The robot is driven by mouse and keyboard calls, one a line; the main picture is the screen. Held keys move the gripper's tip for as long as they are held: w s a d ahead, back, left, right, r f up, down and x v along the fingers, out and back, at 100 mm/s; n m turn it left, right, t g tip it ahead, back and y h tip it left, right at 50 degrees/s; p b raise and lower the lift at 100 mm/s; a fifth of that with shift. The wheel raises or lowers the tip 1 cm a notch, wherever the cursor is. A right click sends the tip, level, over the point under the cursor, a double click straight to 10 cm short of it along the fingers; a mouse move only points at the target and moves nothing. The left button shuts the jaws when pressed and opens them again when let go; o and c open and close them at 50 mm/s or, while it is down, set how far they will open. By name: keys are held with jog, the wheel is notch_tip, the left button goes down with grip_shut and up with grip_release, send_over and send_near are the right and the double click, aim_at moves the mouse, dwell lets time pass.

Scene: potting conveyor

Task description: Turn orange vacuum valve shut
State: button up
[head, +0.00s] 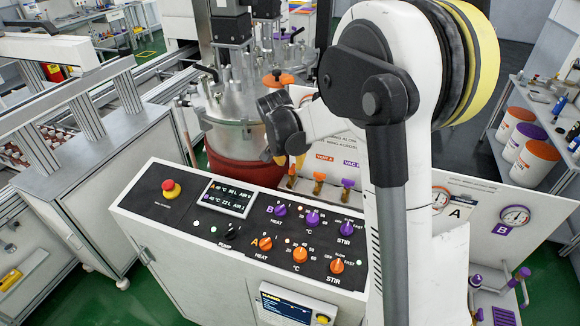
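A light panel behind the control console carries a row of small valves. An orange-handled valve (291,171) sits at the left of the row, directly below my gripper; its label is hidden by my wrist. To its right, another orange valve (319,177) stands below an orange label that seems to read VENT A. A purple valve (348,183) stands below a purple VAC B label. My gripper (290,160) points down, with yellowish fingertips close above or at the left orange valve. I cannot tell whether they touch it, or how far the fingers are apart.
The control console (150,205) with orange and purple knobs and a red stop button (171,189) stands in front. A metal vessel (228,105) with a dark red lower part is behind my wrist. Pressure gauges (515,216) are on the panel at right.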

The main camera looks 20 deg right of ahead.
aim_at(292, 168)
jog(key=shift+x, duration=2.1)
grip_shut()
